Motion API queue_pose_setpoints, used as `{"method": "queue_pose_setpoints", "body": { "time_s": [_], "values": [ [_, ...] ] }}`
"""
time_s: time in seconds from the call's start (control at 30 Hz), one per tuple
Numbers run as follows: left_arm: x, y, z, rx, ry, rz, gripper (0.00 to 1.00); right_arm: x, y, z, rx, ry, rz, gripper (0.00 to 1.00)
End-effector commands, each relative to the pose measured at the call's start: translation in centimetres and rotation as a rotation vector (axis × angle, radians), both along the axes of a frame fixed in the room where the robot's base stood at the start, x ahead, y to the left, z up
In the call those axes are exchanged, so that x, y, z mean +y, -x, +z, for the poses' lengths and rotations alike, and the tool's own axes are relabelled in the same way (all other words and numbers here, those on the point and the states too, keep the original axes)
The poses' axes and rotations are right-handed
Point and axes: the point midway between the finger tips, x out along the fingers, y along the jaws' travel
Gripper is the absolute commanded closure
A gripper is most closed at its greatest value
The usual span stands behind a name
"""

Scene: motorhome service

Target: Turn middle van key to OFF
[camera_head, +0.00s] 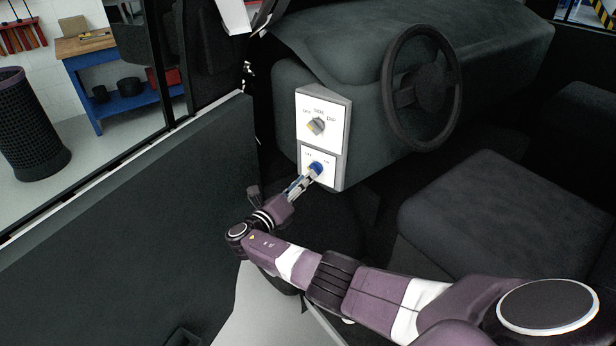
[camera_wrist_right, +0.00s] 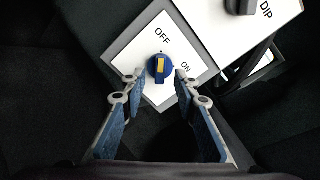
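The key is a blue knob (camera_wrist_right: 159,69) with a yellow stripe, on the lower white panel (camera_head: 318,178), marked OFF and ON. In the head view the blue knob (camera_head: 316,167) sits right at my right gripper's tips. In the wrist view the yellow stripe lies roughly in line with the word OFF. My right gripper (camera_wrist_right: 157,75) is open, with one fingertip on each side of the knob. Small gaps seem to show between tips and knob; contact is not clear. My left gripper is not in view.
The open door (camera_head: 130,220) fills the left side.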

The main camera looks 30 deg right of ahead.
Motion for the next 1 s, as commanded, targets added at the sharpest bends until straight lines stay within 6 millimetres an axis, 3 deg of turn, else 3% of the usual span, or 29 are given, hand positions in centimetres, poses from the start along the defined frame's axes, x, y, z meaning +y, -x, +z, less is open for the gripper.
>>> {"method": "queue_pose_setpoints", "body": {
  "time_s": [0.03,0.2,0.4,1.0],
  "values": [
    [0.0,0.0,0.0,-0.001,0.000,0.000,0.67,1.5,0.5,-0.2,0.000,-0.004,0.006,0.72],
    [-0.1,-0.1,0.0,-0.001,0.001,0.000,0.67,4.9,2.1,-0.1,0.001,-0.002,0.005,0.72],
    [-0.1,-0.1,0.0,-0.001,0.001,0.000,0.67,7.6,3.3,-0.1,0.002,-0.002,0.002,0.72],
    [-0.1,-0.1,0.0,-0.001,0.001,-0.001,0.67,8.4,3.7,-0.1,0.001,0.000,0.002,0.72]
  ]
}}
